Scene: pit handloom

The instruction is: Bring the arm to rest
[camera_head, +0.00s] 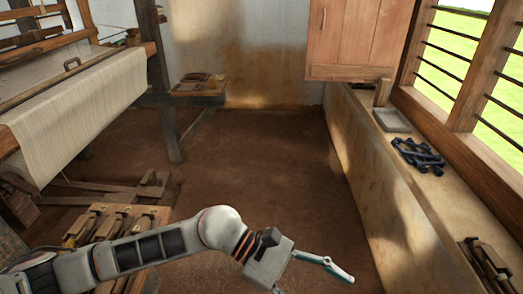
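My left arm comes in from the lower left and reaches across the bottom of the head view. Its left gripper (318,284) hangs over the bare brown floor (275,170), right of the bench with wooden tools. One finger stretches to the right with a pale teal tip. The other finger is mostly cut off by the bottom edge. The fingers stand wide apart, so the gripper is open, and no object shows between them. My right gripper is not in view.
A loom with pale cloth (85,105) stands at left. A bench with wooden tools (110,222) lies beside my arm. At right, a ledge (440,195) under the barred window holds dark blue items (418,155) and a grey tray (392,119). The middle floor is clear.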

